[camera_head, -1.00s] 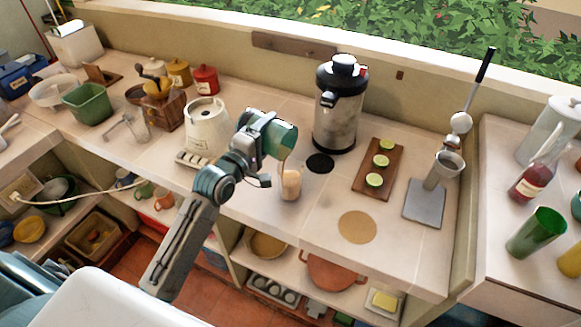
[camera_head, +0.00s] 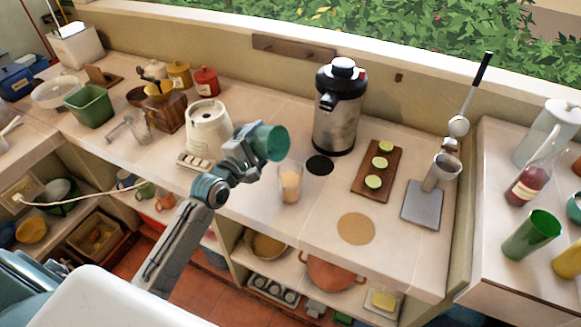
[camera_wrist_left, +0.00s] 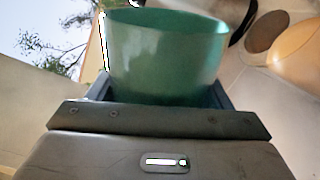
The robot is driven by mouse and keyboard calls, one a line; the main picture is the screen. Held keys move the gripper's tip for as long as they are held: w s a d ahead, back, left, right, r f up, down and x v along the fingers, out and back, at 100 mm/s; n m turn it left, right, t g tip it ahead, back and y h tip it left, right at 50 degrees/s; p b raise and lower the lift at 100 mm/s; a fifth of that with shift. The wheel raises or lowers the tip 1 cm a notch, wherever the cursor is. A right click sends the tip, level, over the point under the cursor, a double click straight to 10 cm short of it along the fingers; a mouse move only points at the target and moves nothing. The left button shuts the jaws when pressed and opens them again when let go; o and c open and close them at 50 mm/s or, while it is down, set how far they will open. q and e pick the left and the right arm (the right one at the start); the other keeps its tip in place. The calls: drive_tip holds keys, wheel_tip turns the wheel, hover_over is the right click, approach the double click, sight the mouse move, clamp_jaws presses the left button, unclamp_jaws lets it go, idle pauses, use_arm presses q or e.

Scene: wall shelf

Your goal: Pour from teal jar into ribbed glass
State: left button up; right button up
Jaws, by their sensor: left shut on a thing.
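The teal jar (camera_head: 272,142) is held by my left gripper (camera_head: 254,146) above the counter, up and to the left of the ribbed glass. It lies tilted on its side, with its mouth toward the right. The jar also fills the upper middle of the left wrist view (camera_wrist_left: 165,58), between the fingers. The ribbed glass (camera_head: 290,184) stands upright on the counter and has a tan-orange content in its lower part. No stream shows between jar and glass. The inside of the jar is hidden. My right gripper is not in view.
A metal airpot (camera_head: 336,115) stands behind the glass, with a black disc (camera_head: 319,165) in front of it. A board with lime halves (camera_head: 371,184) lies to the right. A cream appliance (camera_head: 208,130) stands left behind my arm. A round cork mat (camera_head: 356,229) lies bare.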

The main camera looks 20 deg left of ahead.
use_arm(q)
drive_tip(key=shift+a+f+n+p, duration=0.15)
drive_tip(key=shift+f+n+p, duration=0.4)
drive_tip(key=shift+n, duration=0.55)
drive_tip(key=shift+f+n, duration=0.8)
drive_tip(key=shift+n, duration=0.3)
drive_tip(key=shift+w+a+f+n, duration=0.1)
drive_tip(key=shift+a+f+n, duration=0.05)
drive_tip(key=shift+f+n, duration=0.75)
drive_tip(key=n, duration=0.1)
drive_tip(key=a+f+n, duration=0.1)
drive_tip(key=a+f+n+b, duration=0.1)
drive_tip(key=n, duration=0.1)
drive_tip(key=shift+w+a, duration=0.2)
drive_tip(key=shift+w, duration=0.05)
drive_tip(key=shift+w+a+f+n+b, duration=0.15)
drive_tip(key=shift+a+f+n, duration=0.25)
drive_tip(key=shift+n, duration=0.5)
drive_tip(key=shift+a+f+n+b, duration=0.3)
drive_tip(key=shift+f+n, duration=0.1)
drive_tip(key=shift+n, duration=0.5)
drive_tip(key=shift+d, duration=0.1)
